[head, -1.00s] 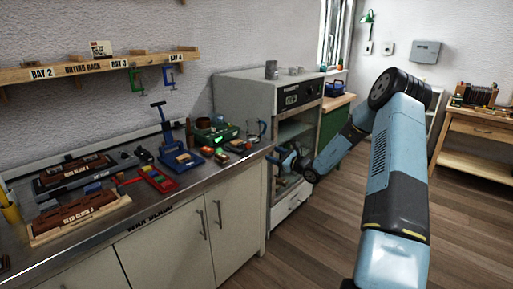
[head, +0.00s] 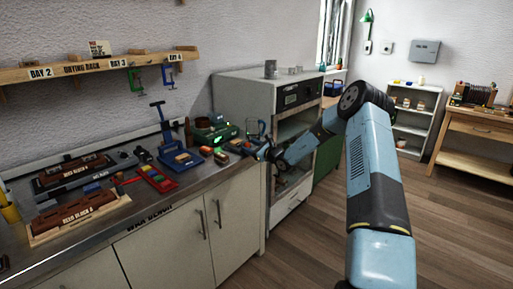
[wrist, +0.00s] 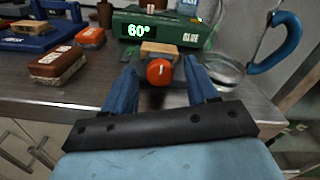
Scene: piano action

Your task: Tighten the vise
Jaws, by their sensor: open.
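What looks like the small vise (wrist: 146,68) sits near the bench's front edge, in the middle of the wrist view. It is a grey body with a light wooden piece (wrist: 158,48) at its top and a round orange-red knob (wrist: 159,73) facing me. In the head view it is small, at the bench's right end. My gripper (wrist: 161,80) is open, its two blue fingers on either side of the knob. I cannot tell whether they touch it. In the head view my gripper (head: 268,152) is at the bench's right corner, level with the vise.
A green glue heater (wrist: 190,33) reading 60° stands right behind the vise. A glass jug with a blue handle (wrist: 286,42) stands close on the right. Brown and orange blocks (wrist: 57,66) lie to the left. An oven-like cabinet (head: 255,100) stands beyond the bench end.

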